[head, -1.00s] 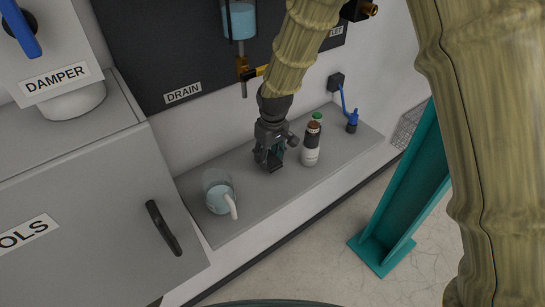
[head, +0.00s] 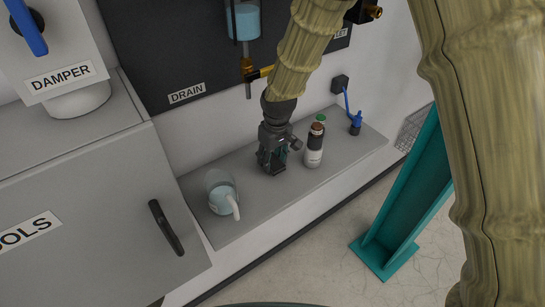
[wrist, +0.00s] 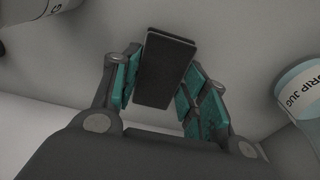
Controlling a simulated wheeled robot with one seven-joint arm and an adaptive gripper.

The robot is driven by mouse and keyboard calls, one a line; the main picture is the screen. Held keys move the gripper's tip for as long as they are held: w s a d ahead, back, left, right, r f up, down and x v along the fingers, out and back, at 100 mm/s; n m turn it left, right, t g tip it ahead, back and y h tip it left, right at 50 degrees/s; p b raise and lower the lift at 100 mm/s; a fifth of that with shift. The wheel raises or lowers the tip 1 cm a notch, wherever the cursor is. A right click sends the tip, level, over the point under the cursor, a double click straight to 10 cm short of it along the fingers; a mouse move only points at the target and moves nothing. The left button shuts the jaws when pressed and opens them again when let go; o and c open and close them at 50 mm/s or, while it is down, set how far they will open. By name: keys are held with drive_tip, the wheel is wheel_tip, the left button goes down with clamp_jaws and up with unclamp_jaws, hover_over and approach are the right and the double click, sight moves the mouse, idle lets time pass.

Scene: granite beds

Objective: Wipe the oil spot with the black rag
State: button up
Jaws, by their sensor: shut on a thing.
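My gripper (head: 272,165) points down over the grey shelf (head: 248,208), between the jug and the bottles. In the wrist view my gripper (wrist: 160,95) has its teal finger pads on either side of a flat, black, rectangular thing, which I take to be the black rag (wrist: 165,70). In the head view the rag is mostly hidden by the fingers; only a dark edge shows near the shelf, and I cannot tell whether it touches. I see no oil spot on the visible part of the shelf.
A clear jug (head: 221,192) stands left of my gripper; its label reads DRIP JUG in the wrist view (wrist: 302,92). A blue fitting (head: 355,124) is farther right. The shelf's front is clear.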

drive_tip(key=shift+f, duration=0.35)
drive_tip(key=shift+s, duration=0.1)
drive_tip(key=shift+s+d+r, duration=0.1)
drive_tip(key=shift+s+d, duration=0.6)
drive_tip(key=shift+s, duration=0.2)
drive_tip(key=shift+w+a, duration=0.65)
drive_tip(key=shift+w, duration=0.25)
drive_tip(key=shift+s+d+p, duration=0.35)
drive_tip(key=shift+s+d, duration=0.35)
drive_tip(key=shift+s, duration=0.3)
drive_tip(key=shift+w+a+p, duration=0.45)
drive_tip(key=shift+w+a, duration=0.3)
drive_tip(key=shift+w, duration=0.35)
drive_tip(key=shift+r, duration=0.15)
